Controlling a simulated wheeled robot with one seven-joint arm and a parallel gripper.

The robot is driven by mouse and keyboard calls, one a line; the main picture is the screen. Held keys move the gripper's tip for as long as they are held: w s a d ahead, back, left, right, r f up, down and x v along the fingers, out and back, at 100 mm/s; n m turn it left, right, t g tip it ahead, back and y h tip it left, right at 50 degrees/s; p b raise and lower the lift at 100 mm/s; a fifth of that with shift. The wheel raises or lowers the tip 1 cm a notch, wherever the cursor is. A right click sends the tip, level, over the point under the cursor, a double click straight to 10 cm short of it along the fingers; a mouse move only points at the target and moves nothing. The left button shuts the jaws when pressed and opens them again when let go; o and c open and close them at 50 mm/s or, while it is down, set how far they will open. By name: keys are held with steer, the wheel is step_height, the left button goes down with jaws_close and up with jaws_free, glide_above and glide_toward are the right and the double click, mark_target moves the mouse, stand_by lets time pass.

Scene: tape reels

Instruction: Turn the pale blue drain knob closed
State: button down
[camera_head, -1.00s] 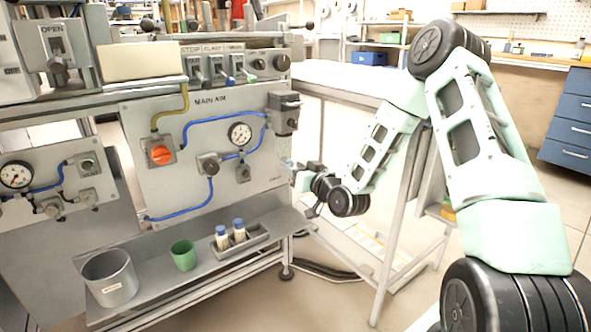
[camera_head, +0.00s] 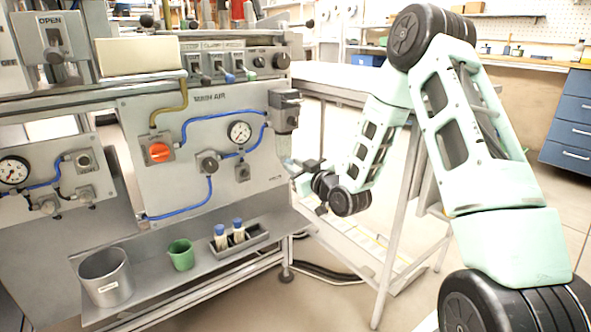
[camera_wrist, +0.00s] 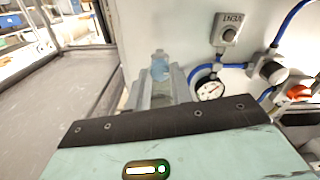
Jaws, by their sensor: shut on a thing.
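The pale blue drain knob (camera_wrist: 160,67) shows between the grey fingers of my gripper (camera_wrist: 162,84) in the wrist view. The fingers are shut on it, one on each side, and hide part of it. In the head view my gripper (camera_head: 299,168) is at the right edge of the MAIN AIR panel, below the filter unit (camera_head: 284,110). The knob is small and mostly hidden there, so its turn angle cannot be told.
The panel carries a gauge (camera_head: 239,131), an orange knob (camera_head: 159,152) and blue hoses. A grey bin (camera_head: 105,278), a green cup (camera_head: 181,256) and a bottle tray (camera_head: 258,240) stand on the lower shelf. A table frame (camera_head: 404,215) stands behind my arm.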

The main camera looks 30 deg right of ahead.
steer(key=c, duration=1.2)
jaws_free()
steer(key=shift+c, duration=0.2)
steer(key=s+p, duration=1.2)
steer(key=s, duration=0.5)
steer(key=shift+s+d, duration=0.25)
steer(key=shift+d, duration=0.1)
